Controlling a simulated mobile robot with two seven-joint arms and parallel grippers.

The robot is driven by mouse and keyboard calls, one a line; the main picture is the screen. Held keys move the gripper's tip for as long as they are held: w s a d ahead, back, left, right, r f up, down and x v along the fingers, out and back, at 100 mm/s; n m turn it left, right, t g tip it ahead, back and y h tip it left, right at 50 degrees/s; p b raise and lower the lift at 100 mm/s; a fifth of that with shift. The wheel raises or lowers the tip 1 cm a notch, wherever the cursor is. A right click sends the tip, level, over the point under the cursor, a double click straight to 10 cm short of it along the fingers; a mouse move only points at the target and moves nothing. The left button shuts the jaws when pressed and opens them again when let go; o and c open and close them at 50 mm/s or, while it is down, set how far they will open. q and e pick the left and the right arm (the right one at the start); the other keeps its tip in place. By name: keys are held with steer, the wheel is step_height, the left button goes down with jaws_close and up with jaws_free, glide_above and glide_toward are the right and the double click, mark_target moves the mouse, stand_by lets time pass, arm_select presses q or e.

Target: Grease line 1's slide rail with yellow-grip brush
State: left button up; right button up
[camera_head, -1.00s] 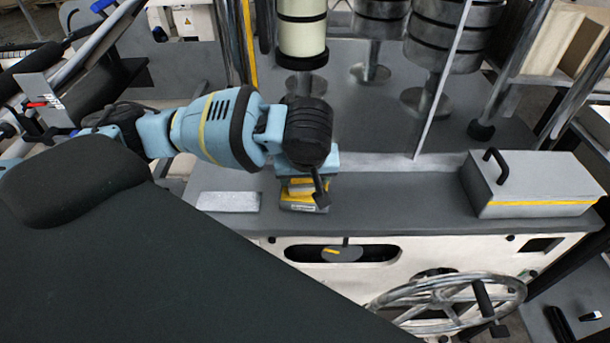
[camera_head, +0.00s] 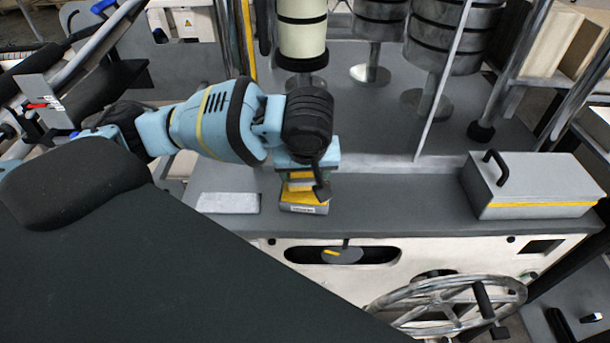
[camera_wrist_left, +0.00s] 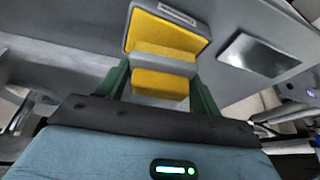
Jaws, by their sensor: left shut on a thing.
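My left gripper (camera_head: 304,178) points down over the grey bench, just above a grey box with a yellow top and a label (camera_head: 303,207). It is shut on a yellow and grey piece that looks like the yellow-grip brush (camera_wrist_left: 160,83), which sits between its two green fingers in the left wrist view. The labelled box shows just beyond it there (camera_wrist_left: 165,30). I cannot tell whether the brush touches the box, and its bristles are hidden. No part is clearly marked as line 1's slide rail; a pale strip (camera_head: 400,163) runs along the bench's back. My right gripper is not in view.
A silver plate (camera_head: 228,203) lies left of the labelled box. A grey case with a black handle (camera_head: 530,185) stands at the bench's right. A handwheel (camera_head: 450,300) is below the front edge. Rolls and posts stand behind. The bench between box and case is clear.

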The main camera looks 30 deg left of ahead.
arm_select(q)
steer(key=shift+r, duration=2.45)
steer(key=d+m, duration=0.1)
steer(key=m, duration=0.1)
steer(key=d+f+m+h, duration=0.1)
steer(key=shift+d+f+m+t, duration=0.1)
steer(key=shift+f+m+t, duration=0.05)
steer(key=shift+m+t, duration=0.2)
steer(key=shift+w+d+f+m+h, duration=0.15)
steer(key=shift+d+m+h, duration=0.3)
steer(key=shift+m, duration=0.45)
steer(key=shift+s+d+f+m+h, duration=0.1)
steer(key=shift+d+f+m+h, duration=0.2)
steer(key=shift+d+m, duration=0.4)
steer(key=shift+a+r, duration=0.1)
steer(key=shift+a, duration=0.05)
